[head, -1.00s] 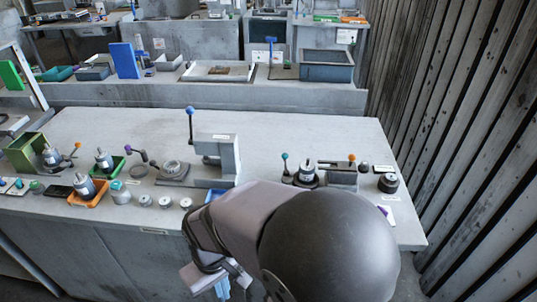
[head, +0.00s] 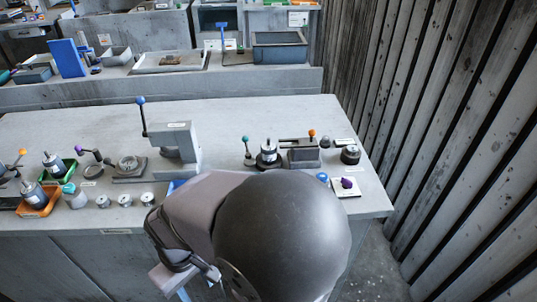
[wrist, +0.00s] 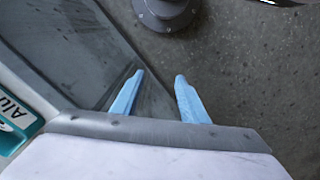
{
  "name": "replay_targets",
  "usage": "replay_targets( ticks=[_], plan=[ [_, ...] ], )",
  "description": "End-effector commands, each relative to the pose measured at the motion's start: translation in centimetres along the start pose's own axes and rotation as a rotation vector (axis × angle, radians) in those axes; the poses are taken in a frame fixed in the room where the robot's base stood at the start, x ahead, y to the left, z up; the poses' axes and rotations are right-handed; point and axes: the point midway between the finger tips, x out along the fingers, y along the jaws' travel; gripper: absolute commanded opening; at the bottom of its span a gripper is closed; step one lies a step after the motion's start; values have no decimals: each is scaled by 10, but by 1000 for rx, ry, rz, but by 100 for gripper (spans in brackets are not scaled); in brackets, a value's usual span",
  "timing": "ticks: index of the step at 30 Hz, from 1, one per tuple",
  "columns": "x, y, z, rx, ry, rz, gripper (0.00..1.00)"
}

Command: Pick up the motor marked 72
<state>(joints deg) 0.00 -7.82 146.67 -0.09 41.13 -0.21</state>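Two silver-and-dark motors stand at the left of the bench in the head view: one motor (head: 52,164) in a green tray (head: 72,172), one motor (head: 33,194) in an orange tray (head: 52,206). Part of another one shows at the left edge. Their markings are too small to read, so I cannot tell which is 72. My gripper (wrist: 160,76) shows two light-blue fingers in the wrist view, spread apart with nothing between them. In the head view it hangs low in front of the bench, mostly hidden by my arm, away from the motors.
A grey press (head: 178,148) with a blue-knobbed lever stands mid-bench. Several small round parts lie along the front edge. A fixture (head: 302,153) with an orange knob and a dark round part (head: 350,155) sit at right. A corrugated wall (head: 430,120) closes the right side. The bench's back strip is clear.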

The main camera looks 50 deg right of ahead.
Motion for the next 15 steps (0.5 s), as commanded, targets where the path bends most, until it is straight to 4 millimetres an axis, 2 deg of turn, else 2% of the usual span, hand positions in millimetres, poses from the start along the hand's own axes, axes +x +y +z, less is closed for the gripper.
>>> replay_targets(
  ticks=[1,3,11,15],
  plan=[
    [0,0,0,0,0,0,53],
    [0,0,0,0,0,0,63],
    [0,0,0,0,0,0,63],
    [-6,4,-8,-1,-1,0,63]
  ],
)
